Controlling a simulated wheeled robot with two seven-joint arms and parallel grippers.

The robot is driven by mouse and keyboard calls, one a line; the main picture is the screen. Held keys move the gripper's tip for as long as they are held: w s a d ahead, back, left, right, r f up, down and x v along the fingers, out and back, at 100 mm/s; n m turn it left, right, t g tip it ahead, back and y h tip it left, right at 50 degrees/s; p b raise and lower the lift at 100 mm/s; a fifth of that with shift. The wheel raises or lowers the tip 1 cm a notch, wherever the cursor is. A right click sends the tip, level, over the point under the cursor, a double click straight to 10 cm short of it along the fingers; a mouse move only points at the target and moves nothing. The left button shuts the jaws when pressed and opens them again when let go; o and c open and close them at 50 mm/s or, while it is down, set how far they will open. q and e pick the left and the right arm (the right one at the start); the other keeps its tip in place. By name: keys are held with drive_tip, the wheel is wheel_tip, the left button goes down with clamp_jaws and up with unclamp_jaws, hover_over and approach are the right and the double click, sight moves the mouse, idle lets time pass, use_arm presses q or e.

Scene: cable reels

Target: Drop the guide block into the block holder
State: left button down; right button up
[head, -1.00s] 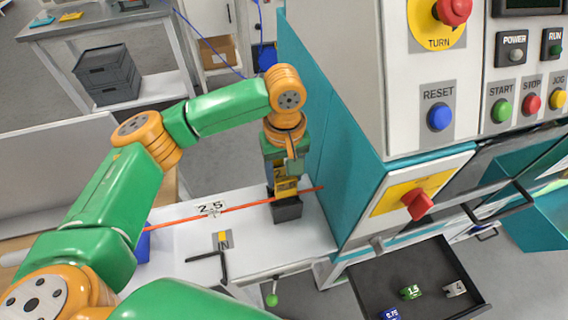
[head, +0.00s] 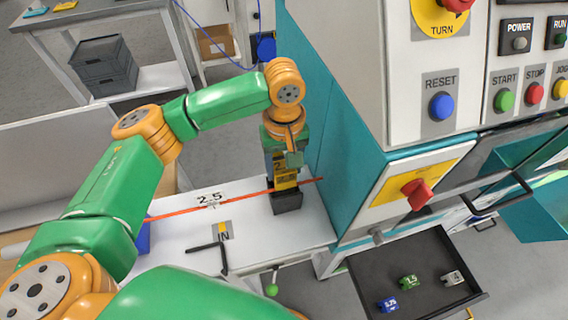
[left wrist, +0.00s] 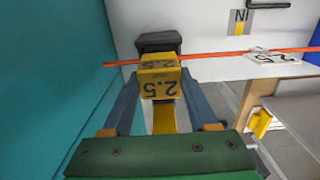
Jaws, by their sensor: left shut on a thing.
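The guide block (head: 286,182) is yellow and marked 2.5; it also shows in the left wrist view (left wrist: 161,82). My left gripper (head: 284,172) is shut on it, with a finger on each side in the left wrist view (left wrist: 158,95). The block holder (head: 287,204) is a dark grey piece on the white bench top, just below the block; in the left wrist view (left wrist: 158,41) it is partly hidden behind the block. I cannot tell whether the block touches the holder or sits in it. My right gripper is not in view.
An orange cable (head: 240,197) runs across the bench at the holder. A 2.5 label (head: 209,199) and a black L-shaped tool (head: 222,254) lie left. The teal machine (head: 340,165) stands close right. An open drawer (head: 425,265) holds several coloured blocks.

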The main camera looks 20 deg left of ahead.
use_arm(q)
drive_tip(key=shift+f+b, duration=0.65)
drive_tip(key=shift+f, duration=1.5)
drive_tip(key=shift+c, duration=0.5)
unclamp_jaws()
wheel_tip(320, 180, up, 7)
drive_tip(key=shift+f+b, duration=0.1)
drive_tip(key=shift+b, duration=0.7)
